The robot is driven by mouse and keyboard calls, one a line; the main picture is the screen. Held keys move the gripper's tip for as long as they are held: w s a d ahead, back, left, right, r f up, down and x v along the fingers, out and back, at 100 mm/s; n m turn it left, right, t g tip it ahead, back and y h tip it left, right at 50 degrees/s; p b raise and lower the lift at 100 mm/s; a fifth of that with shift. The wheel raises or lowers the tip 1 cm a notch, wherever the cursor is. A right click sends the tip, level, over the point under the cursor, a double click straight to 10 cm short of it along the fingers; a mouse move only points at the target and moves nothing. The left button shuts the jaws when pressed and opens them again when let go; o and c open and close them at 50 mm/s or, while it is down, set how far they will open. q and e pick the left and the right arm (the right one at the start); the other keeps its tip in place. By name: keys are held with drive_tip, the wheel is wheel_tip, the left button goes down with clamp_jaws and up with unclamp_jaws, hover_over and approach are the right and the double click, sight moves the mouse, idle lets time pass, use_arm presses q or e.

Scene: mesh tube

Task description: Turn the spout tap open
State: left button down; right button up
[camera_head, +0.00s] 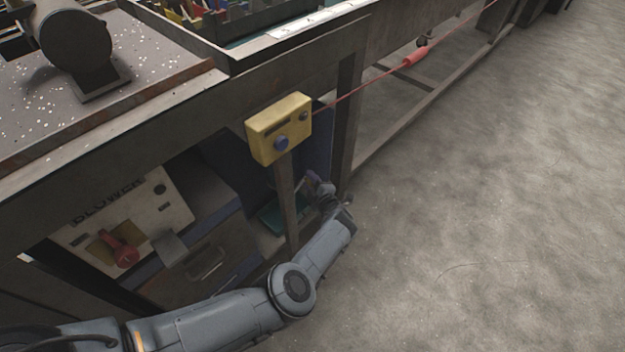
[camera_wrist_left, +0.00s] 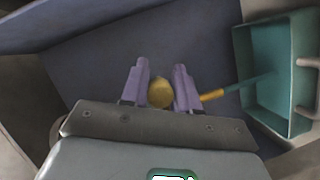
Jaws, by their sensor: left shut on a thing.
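My left gripper (camera_head: 318,182) reaches in under the bench beside a dark upright post, and its fingers are small and partly hidden in the head view. In the left wrist view its two purple fingers (camera_wrist_left: 159,88) stand on either side of a rounded yellow piece (camera_wrist_left: 160,94) and are shut on it. Whether this piece is the spout tap I cannot tell. A yellow rod with a teal end (camera_wrist_left: 213,95) shows just right of the fingers; whether it joins the yellow piece is hidden. My right gripper is not in view.
A teal tray-like bin (camera_wrist_left: 291,75) lies right of the fingers. A yellow control box (camera_head: 278,128) sits on the post above my gripper. A panel marked BLOWER with a red knob (camera_head: 126,256) is at the lower left. Open concrete floor (camera_head: 500,210) lies to the right.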

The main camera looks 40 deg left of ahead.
use_arm(q)
drive_tip(key=shift+s+a+r+n+t+y, duration=0.1)
drive_tip(key=shift+s+r+n+t+y, duration=0.1)
drive_tip(key=shift+r+n, duration=0.25)
drive_tip(key=shift+s+a+r+n+t+y, duration=0.1)
drive_tip(key=shift+s+r+n+t, duration=0.15)
drive_tip(key=shift+n, duration=0.2)
drive_tip(key=shift+w, duration=0.15)
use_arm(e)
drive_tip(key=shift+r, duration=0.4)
use_arm(q)
drive_tip(key=c, duration=1)
unclamp_jaws()
drive_tip(key=shift+o, duration=0.5)
drive_tip(key=shift+a, duration=0.15)
